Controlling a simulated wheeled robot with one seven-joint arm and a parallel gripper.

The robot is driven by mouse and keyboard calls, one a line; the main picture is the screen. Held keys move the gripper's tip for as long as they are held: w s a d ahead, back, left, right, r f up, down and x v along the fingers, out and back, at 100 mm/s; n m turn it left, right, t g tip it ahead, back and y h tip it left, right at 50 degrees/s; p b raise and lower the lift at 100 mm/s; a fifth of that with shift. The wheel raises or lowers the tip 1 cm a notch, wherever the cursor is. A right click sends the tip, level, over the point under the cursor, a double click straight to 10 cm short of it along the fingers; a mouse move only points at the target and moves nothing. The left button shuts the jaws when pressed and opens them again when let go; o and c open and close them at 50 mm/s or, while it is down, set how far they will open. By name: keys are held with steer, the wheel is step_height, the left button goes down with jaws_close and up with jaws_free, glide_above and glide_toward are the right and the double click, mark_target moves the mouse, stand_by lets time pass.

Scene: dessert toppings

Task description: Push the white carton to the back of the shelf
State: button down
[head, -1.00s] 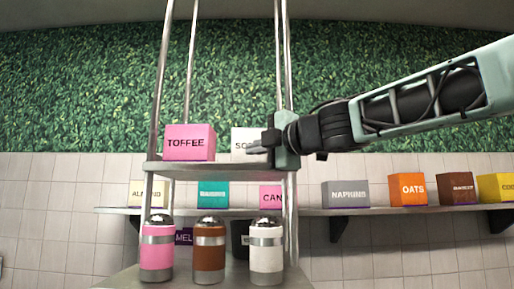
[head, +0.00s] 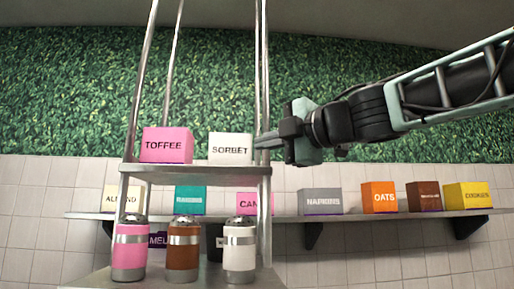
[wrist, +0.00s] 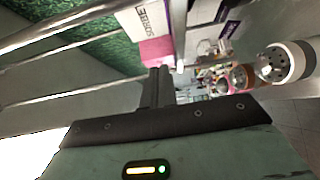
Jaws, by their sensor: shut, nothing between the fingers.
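The white carton (head: 231,149), marked SORBET, stands upright on the right half of the raised metal shelf (head: 196,168). Its front face is fully visible in the head view. My gripper (head: 264,143) is shut and empty, just right of the carton by the shelf's right post. Whether the fingertips touch anything is unclear. In the wrist view, the carton (wrist: 146,20) shows sideways at the top, beyond the shut fingers (wrist: 160,72).
A pink TOFFEE box (head: 166,145) stands left of the carton on the same shelf. Metal posts (head: 264,215) frame the shelf. Several dispensers (head: 184,250) stand below. A wall shelf (head: 350,214) behind carries several boxes.

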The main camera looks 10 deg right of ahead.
steer(key=w+d+f+m+h+b, duration=0.1)
steer(key=w+d+f+m+h, duration=0.2)
steer(key=f, duration=0.6)
steer(key=d+f+m+h+b, duration=0.1)
steer(key=d+f+m+h, duration=0.1)
steer(key=f+m, duration=0.55)
steer(key=w+d+f+m+h+b, duration=0.1)
steer(key=w+d+f+m+h, duration=0.15)
steer(key=f, duration=0.85)
steer(key=s+a+f+m+g+h+b, duration=0.1)
steer(key=s+f+g, duration=0.15)
steer(key=f, duration=0.35)
steer(key=s+a+f+m+g+b, duration=0.1)
steer(key=s+f+m, duration=0.1)
steer(key=s+f, duration=0.25)
steer(key=s+f+m+g+h+b, duration=0.2)
steer(key=s+f+g, duration=0.8)
steer(key=s+f, duration=1.3)
steer(key=s+b, duration=0.2)
steer(key=shift+d+h+b, duration=0.15)
steer(key=shift+h+b, duration=0.15)
steer(key=shift+h, duration=0.05)
steer(key=shift+r, duration=0.1)
